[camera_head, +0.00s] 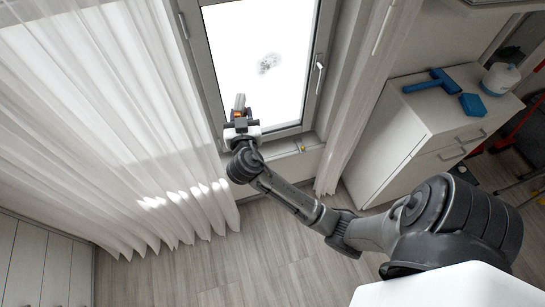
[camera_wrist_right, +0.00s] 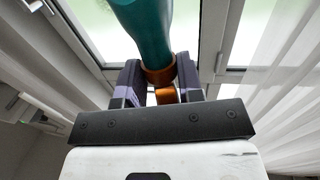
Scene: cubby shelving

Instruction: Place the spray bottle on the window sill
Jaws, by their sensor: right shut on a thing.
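My right gripper (camera_head: 239,112) is in front of the lower part of the window, above the window sill (camera_head: 283,149). In the wrist view its fingers (camera_wrist_right: 158,78) are shut on the spray bottle (camera_wrist_right: 145,30). The bottle has a teal body and an orange collar (camera_wrist_right: 160,75) between the fingers. Its far end runs out of the top of that view. In the head view the bottle is mostly hidden by my gripper, with a small orange bit showing. I cannot tell whether it touches the sill. My left gripper is not in view.
White curtains (camera_head: 110,110) hang left of the window, with another (camera_head: 365,80) on the right. A white cabinet (camera_head: 400,150) on the right bears a blue brush-like tool (camera_head: 432,82), a blue block (camera_head: 472,105) and a white container (camera_head: 500,78).

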